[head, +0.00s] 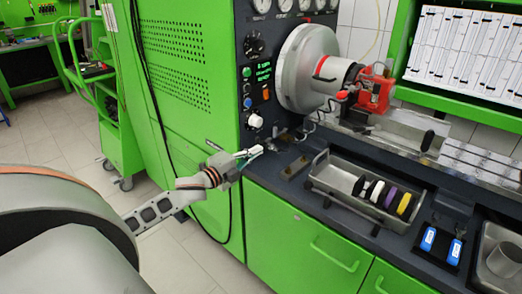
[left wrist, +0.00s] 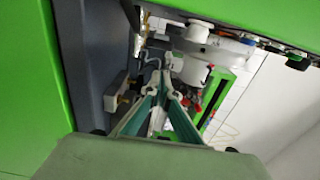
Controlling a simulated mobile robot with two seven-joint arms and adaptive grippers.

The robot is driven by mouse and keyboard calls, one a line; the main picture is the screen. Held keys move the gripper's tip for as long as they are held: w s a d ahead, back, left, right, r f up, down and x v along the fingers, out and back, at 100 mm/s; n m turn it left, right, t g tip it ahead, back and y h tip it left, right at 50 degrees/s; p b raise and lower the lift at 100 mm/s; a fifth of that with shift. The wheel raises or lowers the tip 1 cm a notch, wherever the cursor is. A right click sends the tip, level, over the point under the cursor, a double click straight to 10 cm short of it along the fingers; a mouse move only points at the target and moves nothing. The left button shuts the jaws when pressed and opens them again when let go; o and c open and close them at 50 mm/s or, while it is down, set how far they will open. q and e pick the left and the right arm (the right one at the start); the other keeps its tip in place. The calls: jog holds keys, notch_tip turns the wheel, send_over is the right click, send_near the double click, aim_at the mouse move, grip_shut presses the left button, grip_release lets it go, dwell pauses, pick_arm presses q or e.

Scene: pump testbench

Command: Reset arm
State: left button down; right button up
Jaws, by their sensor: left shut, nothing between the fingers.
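My left gripper (head: 249,153) reaches in from the left in the head view and hangs above the front left part of the dark bench top (head: 266,174). Its fingers point to the right and are shut with nothing between them. In the left wrist view the shut fingers (left wrist: 160,82) converge at the middle, with the pump and bench parts behind them. My right gripper is not in view.
A green control cabinet (head: 180,110) stands close behind my left arm. A large grey disc (head: 297,68) and red pump (head: 377,92) sit further back. A metal tray (head: 327,184) holds several coloured rings. Blue-labelled items (head: 428,238) lie at right.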

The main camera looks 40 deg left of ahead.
pick_arm(q)
jog(key=s+a, duration=0.4)
jog(key=s, duration=0.1)
jog(key=shift+s, duration=0.4)
jog(key=shift+f, duration=0.1)
jog(key=s+d+f+n+g, duration=0.3)
jog(key=s+d+f+n, duration=0.2)
jog(key=s+d+f, duration=0.6)
jog(key=s+d+f+n+g, duration=0.2)
jog(key=s+d+f+n, duration=0.3)
jog(key=d+f, duration=0.7)
jog(key=s+d+f+n+g+h, duration=0.1)
jog(key=s+d+f+n+g, duration=0.1)
jog(key=s+d+f+n, duration=0.2)
jog(key=s+d+f, duration=0.3)
jog(key=d, duration=0.2)
jog(key=shift+d+f+n, duration=0.15)
jog(key=shift+f+n, duration=0.05)
jog(key=shift+n, duration=0.2)
